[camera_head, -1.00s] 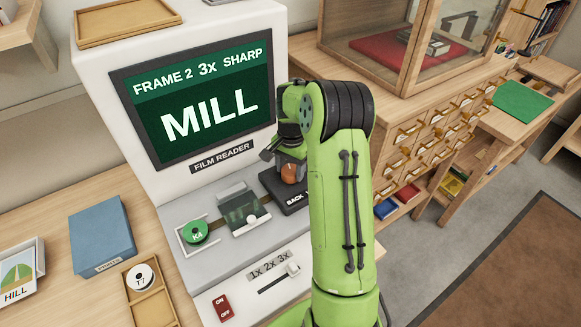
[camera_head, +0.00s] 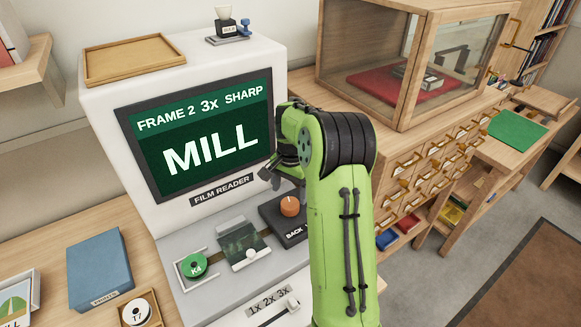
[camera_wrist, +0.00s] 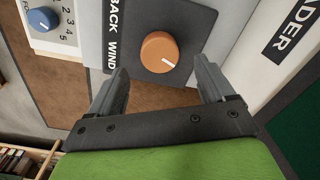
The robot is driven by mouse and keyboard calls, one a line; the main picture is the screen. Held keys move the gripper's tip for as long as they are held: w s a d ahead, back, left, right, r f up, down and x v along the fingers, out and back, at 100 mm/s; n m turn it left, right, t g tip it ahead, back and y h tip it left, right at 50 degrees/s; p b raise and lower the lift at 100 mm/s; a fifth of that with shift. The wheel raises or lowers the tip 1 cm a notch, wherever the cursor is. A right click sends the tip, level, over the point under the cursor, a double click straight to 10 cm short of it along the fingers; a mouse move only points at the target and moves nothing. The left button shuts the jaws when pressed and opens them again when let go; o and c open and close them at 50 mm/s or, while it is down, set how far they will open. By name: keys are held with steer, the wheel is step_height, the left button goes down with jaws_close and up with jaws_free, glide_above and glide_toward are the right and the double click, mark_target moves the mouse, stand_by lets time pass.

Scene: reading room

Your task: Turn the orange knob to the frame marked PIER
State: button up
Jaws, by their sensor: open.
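The orange knob (camera_head: 290,206) sits on a dark plate (camera_head: 272,215) lettered BACK and WIND, at the right of the film reader's deck. In the wrist view the knob (camera_wrist: 160,52) shows whole, with a white pointer line toward its lower right. My gripper (camera_wrist: 159,80) is open, its two fingers apart and empty, with the knob beyond the gap and not between the fingertips. In the head view my gripper (camera_head: 272,178) is above the knob, partly hidden by my arm. The screen (camera_head: 205,145) reads FRAME 2, 3x, SHARP and MILL.
A green K4 spool (camera_head: 194,266) and a film gate (camera_head: 243,245) stand left of the knob. A 1x 2x 3x slider (camera_head: 292,306) is in front. A blue knob (camera_wrist: 42,19) with a number scale shows in the wrist view. A glass case (camera_head: 400,60) stands right.

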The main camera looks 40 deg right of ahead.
mark_target(291, 204)
step_height(291, 204, up, 11)
steer(key=p, duration=0.2)
steer(key=shift+s+f, duration=0.1)
steer(key=s+a+r+n+t+h, duration=0.1)
steer(key=s+a+r+n+t, duration=0.2)
steer(key=s+a+r+n, duration=0.65)
steer(key=s+a+f+n+t+y, duration=0.1)
steer(key=s+a+f+n+t, duration=0.1)
steer(key=s+a, duration=0.9)
steer(key=s+f+n, duration=0.1)
steer(key=s+n, duration=0.1)
steer(key=s, duration=0.1)
steer(key=shift+s+f, duration=0.15)
steer(key=shift+f, duration=0.05)
